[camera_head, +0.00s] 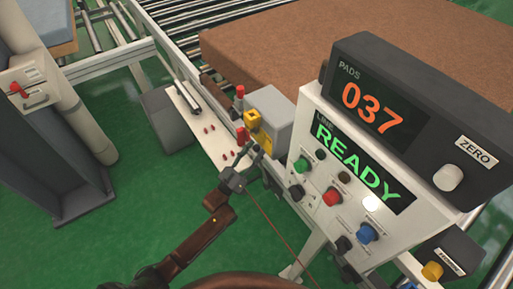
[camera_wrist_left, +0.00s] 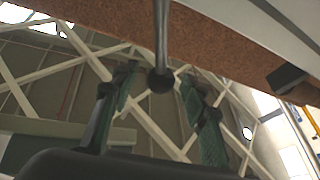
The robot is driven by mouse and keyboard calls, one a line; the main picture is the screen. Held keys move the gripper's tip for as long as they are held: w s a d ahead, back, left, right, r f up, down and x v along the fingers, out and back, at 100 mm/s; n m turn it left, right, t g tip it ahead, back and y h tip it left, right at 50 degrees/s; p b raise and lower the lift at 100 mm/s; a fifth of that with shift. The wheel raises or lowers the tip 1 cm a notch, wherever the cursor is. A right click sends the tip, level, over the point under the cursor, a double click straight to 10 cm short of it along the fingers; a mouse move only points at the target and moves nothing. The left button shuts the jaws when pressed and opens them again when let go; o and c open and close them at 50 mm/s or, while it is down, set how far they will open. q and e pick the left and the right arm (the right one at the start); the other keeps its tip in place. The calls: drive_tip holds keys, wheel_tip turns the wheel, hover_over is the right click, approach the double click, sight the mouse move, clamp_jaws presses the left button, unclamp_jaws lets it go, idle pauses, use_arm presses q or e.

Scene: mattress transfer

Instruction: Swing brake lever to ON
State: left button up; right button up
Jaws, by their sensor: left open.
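My left gripper (camera_head: 252,152) reaches up from the lower left in the head view, beside the grey box (camera_head: 277,113) with yellow parts at the left of the control panel. In the left wrist view its two fingers (camera_wrist_left: 158,95) are open and spread apart. A metal rod ending in a dark ball knob (camera_wrist_left: 160,80) comes down from the top between them. It looks like a lever, but I cannot tell whether it is the brake lever or read its setting. Neither finger visibly touches the knob. My right gripper is not in view.
The control panel (camera_head: 325,118) with several buttons and displays reading 037 and READY fills the right. A large brown pad (camera_head: 290,40) lies behind it on rollers. A grey post with a red handle (camera_head: 18,90) stands at left. Green floor is open at lower left.

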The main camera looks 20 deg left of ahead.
use_arm(q)
drive_tip(key=shift+w+d+r, duration=0.2)
drive_tip(key=shift+w, duration=0.35)
clamp_jaws()
idle(0.4)
